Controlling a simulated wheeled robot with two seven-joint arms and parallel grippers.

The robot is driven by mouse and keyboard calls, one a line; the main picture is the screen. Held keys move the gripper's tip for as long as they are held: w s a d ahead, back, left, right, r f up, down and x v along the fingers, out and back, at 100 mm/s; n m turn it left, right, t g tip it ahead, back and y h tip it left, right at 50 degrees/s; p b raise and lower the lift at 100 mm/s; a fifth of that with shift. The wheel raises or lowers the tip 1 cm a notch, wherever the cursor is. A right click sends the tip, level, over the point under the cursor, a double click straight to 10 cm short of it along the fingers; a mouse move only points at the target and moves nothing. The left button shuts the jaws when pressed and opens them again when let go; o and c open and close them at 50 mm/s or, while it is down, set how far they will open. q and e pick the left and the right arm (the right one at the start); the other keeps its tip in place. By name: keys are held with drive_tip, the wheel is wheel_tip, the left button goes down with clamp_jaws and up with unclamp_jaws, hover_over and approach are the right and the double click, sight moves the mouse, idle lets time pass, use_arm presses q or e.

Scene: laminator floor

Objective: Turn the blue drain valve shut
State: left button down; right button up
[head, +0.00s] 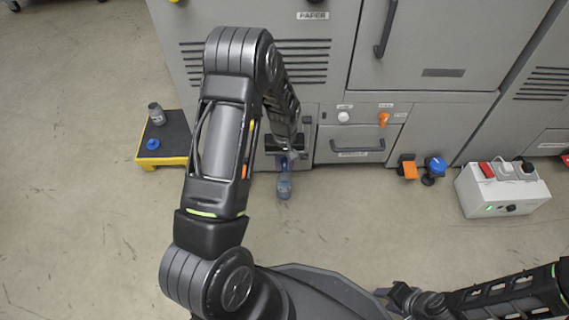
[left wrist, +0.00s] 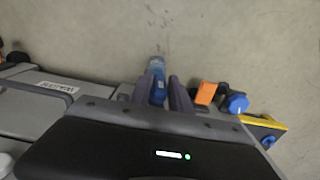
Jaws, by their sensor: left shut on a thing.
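The blue drain valve (head: 284,163) shows as a small blue piece low on the front of the grey machine, just below my left gripper (head: 285,153). In the left wrist view the blue valve (left wrist: 157,93) sits between the two fingers of my left gripper (left wrist: 165,82), which is shut on it. The fingers and wrist hide most of the valve, so I cannot tell its exact angle. A clear bluish bottle (head: 284,186) stands on the floor just in front of the valve. My right gripper (head: 395,295) is low at the bottom edge, with its fingers unclear.
A yellow-edged black step (head: 172,137) at left bears a dark bottle (head: 157,113) and a blue cap (head: 152,144). An orange block (left wrist: 206,92) and blue knob (left wrist: 237,102) lie beside my left fingers.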

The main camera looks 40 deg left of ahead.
use_arm(q)
drive_tip(key=shift+a, duration=0.1)
idle(0.3)
drive_tip(key=shift+s+a+f+t+h+b, duration=0.15)
drive_tip(key=shift+f+t+h+b, duration=0.1)
drive_tip(key=shift+t+h+b, duration=0.7)
drive_tip(key=t+h+b, duration=0.1)
drive_tip(key=h+b, duration=0.1)
drive_tip(key=b, duration=0.1)
drive_tip(key=shift+a+f, duration=0.1)
drive_tip(key=shift+t+h+b, duration=0.95)
drive_tip(key=shift+h+b, duration=0.05)
drive_tip(key=shift+h, duration=0.15)
drive_tip(key=shift+t+h, duration=0.6)
drive_tip(key=shift+h, duration=0.1)
drive_tip(key=shift+s+t+h, duration=0.1)
drive_tip(key=shift+t+h, duration=0.7)
drive_tip(key=shift+h, duration=0.3)
drive_tip(key=t+h, duration=0.3)
drive_tip(key=h, duration=0.1)
drive_tip(key=shift+f+h+b, duration=0.1)
drive_tip(key=shift+h+b, duration=0.2)
drive_tip(key=shift+b, duration=0.05)
